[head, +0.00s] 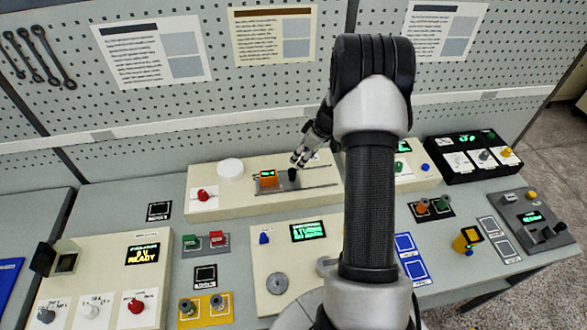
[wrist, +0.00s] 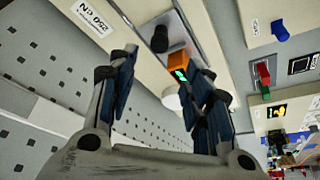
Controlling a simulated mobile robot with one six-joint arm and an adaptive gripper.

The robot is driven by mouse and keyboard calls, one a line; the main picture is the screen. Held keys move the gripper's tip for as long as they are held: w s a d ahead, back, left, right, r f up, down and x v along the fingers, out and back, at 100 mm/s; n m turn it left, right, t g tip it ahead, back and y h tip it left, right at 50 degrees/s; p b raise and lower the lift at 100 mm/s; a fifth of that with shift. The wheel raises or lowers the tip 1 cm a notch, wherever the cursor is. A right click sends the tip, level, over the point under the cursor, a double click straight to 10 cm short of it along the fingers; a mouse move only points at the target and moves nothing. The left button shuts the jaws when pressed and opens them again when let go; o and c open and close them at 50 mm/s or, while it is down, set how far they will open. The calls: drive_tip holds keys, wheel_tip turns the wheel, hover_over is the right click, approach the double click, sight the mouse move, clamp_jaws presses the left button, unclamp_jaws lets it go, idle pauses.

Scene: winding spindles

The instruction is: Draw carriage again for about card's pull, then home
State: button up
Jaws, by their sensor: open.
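The carriage (head: 281,186) is a small grey plate on a slotted rail in the cream back panel, with an orange block (head: 268,180) and an upright black knob (head: 292,175). The block's green display is too small to read. My gripper (head: 299,158) is open and empty, just above and beside the knob. In the wrist view the knob (wrist: 160,38) stands beyond my spread fingers (wrist: 168,66), apart from them, and the orange block (wrist: 179,63) lies near the right finger. A white card (wrist: 94,15) reading "250 N" is fixed on the panel.
A white round cap (head: 230,169) and a red knob (head: 204,195) are left of the carriage. A cream console with a green-text display (head: 307,231) stands in front. A pegboard (head: 160,110) rises close behind. My arm hides part of the bench right of the rail.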

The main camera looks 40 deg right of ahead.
sight(293, 171)
drive_tip(key=x, duration=1.1)
drive_tip(key=shift+f, duration=0.1)
drive_tip(key=shift+c, duration=0.3)
clamp_jaws()
